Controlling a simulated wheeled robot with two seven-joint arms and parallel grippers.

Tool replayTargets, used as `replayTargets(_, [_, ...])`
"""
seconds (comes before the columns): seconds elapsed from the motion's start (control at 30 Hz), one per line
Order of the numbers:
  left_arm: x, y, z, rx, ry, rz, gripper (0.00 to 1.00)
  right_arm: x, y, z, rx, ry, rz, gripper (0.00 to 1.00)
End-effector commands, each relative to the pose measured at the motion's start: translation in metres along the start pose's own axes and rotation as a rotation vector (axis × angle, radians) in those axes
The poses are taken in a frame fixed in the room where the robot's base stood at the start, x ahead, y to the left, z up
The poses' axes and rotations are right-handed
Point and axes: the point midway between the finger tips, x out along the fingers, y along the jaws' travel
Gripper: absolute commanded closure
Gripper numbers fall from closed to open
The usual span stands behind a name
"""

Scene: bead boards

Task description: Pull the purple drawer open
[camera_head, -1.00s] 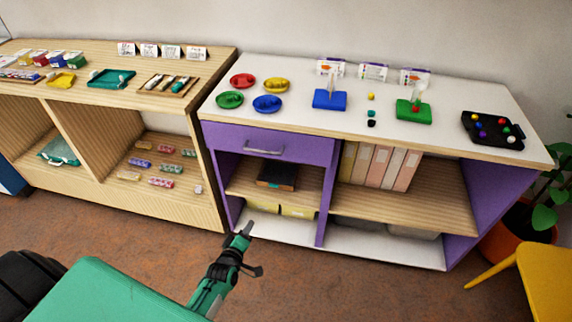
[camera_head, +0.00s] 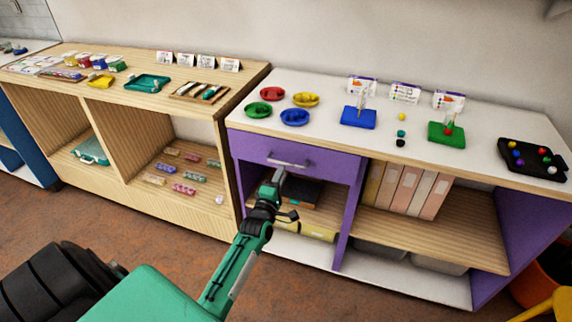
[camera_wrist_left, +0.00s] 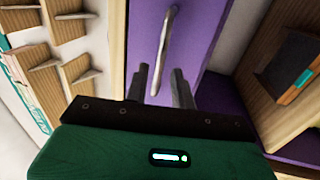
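The purple drawer (camera_head: 325,165) is at the upper left of the purple cabinet, below the white top, and its front looks flush. Its grey bar handle (camera_head: 288,163) shows in the head view. My left gripper (camera_head: 279,177) is just below and in front of the handle. In the left wrist view the handle (camera_wrist_left: 166,45) runs up the picture, and its lower end appears between the two dark fingers of my open left gripper (camera_wrist_left: 161,85). I cannot tell whether they touch it. My right gripper is not in view.
Below the drawer is an open shelf with a dark box (camera_head: 305,193) behind my arm. The white top (camera_head: 300,140) holds coloured bowls, blue and green stands and a black tray (camera_head: 532,158). A wooden shelf unit (camera_head: 120,108) stands directly to the left.

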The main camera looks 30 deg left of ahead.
Motion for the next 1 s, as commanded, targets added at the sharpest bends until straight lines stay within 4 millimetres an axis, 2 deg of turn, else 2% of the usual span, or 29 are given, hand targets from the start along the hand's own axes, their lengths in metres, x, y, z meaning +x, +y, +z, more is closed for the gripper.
replayTargets(0.1, [0.021,0.000,0.000,0.002,0.000,0.001,0.75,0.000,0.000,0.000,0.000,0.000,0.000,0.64])
replayTargets(0.3, [0.044,-0.001,0.000,0.001,0.000,-0.001,0.75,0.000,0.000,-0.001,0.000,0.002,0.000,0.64])
replayTargets(0.5, [0.053,-0.001,0.000,0.002,-0.001,-0.002,0.75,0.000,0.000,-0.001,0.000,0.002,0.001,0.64])
replayTargets(0.73, [0.053,-0.001,0.000,0.002,-0.001,-0.002,0.75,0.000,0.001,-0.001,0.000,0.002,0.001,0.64])
replayTargets(0.77, [0.053,-0.001,0.000,0.002,-0.001,-0.002,0.77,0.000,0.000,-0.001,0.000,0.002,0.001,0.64])
replayTargets(0.87, [0.053,-0.001,0.000,0.002,-0.001,-0.001,0.96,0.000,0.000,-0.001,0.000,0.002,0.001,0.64])
replayTargets(0.9, [0.053,-0.001,0.000,0.002,-0.001,-0.002,1.00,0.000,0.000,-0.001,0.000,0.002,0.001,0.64])
replayTargets(1.0, [0.053,-0.001,0.000,0.002,-0.001,-0.002,1.00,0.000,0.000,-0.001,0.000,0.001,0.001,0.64])
